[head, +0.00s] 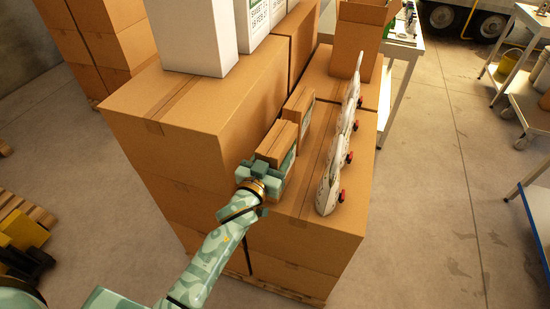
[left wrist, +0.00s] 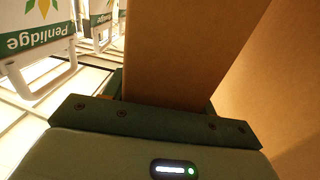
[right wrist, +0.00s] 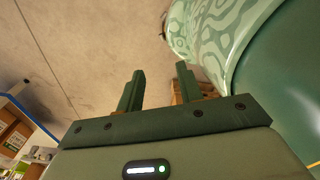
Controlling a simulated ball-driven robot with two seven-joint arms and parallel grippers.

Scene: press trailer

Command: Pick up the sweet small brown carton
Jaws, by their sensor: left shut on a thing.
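A small brown carton (head: 276,145) with a pale label on its right side stands on the large brown boxes, beside a taller box. My left gripper (head: 262,170) is shut on this carton at its near end. The carton (left wrist: 190,45) also fills the space between the fingers in the left wrist view. A second small brown carton (head: 297,106) stands just behind it. Whether the held carton is lifted or still resting is hard to tell. My right gripper (right wrist: 160,88) is open and empty, with bare floor beyond it; it is not in the head view.
A row of white pouches with red caps (head: 338,150) stands right of the cartons. The taller brown box (head: 215,100) on the left bears white cartons (head: 195,35). An open brown box (head: 358,40) stands at the back. Floor (head: 440,180) to the right is clear.

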